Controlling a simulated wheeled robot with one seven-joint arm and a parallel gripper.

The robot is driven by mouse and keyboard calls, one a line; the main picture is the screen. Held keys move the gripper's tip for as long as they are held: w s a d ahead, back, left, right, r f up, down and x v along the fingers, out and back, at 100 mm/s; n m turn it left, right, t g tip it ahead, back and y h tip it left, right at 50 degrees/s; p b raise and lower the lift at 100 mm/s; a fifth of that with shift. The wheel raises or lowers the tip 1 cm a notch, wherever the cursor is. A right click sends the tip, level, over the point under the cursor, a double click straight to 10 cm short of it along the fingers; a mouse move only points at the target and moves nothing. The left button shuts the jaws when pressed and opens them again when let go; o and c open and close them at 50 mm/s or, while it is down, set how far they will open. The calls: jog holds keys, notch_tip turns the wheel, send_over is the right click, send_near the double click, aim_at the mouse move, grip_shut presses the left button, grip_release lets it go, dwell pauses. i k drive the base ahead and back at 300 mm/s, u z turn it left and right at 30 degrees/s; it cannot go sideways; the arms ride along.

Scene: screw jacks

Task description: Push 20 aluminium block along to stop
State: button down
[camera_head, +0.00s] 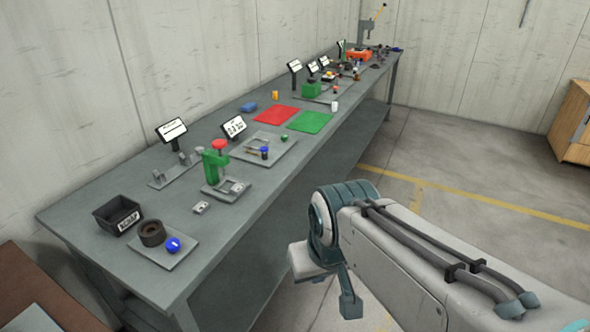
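A grey metal rail fixture (172,178) lies on the bench at the left, with small grey upright pieces (185,157) on it. A small separate light-grey block (201,208) lies in front of the green press. I cannot read any size mark, so I cannot tell which grey piece is the 20 aluminium block or which is the stop. My gripper (330,285) hangs at the end of my arm, off the bench's front edge and low over the floor, well apart from these pieces. Its fingers are not clear, and I see nothing held.
The long grey bench (130,185) carries a green press (214,165) with a red knob, a black bin (117,215), a dark ring on a plate, a red mat (277,115), a green mat (310,122) and several small signs. The floor (440,170) to the right is clear.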

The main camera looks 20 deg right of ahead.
aim_at(237, 189)
jog(key=z, duration=0.35)
jog(key=i, duration=0.9)
jog(key=u, duration=0.15)
